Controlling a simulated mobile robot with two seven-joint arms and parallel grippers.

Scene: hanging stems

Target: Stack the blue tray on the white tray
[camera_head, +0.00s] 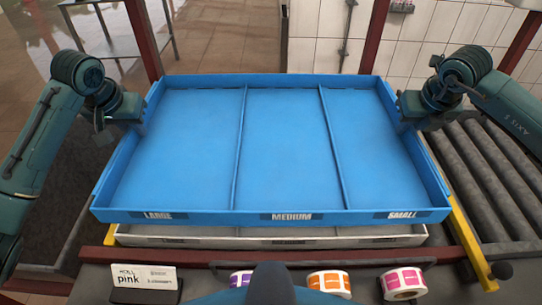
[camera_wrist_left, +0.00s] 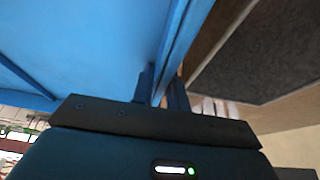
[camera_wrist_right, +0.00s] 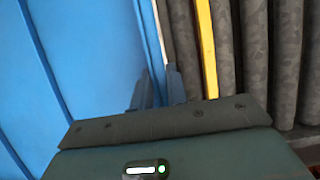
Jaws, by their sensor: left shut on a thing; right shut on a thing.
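The blue tray (camera_head: 285,150) is a wide, empty tray with three compartments labelled large, medium and small. It looks level and lies over the white tray (camera_head: 270,241), whose front wall shows just below the blue front wall. Whether the two trays touch I cannot tell. My left gripper (camera_head: 143,112) is shut on the blue tray's left wall; the wall shows between its fingers in the left wrist view (camera_wrist_left: 163,88). My right gripper (camera_head: 402,112) is shut on the blue tray's right wall, also seen in the right wrist view (camera_wrist_right: 158,90). Most of the white tray is hidden.
A roller conveyor (camera_head: 490,165) lies to the right. In front are a sign reading pink (camera_head: 145,277) and label rolls in purple (camera_head: 240,279), orange (camera_head: 328,283) and pink (camera_head: 403,282). Dark red posts (camera_head: 143,40) stand behind.

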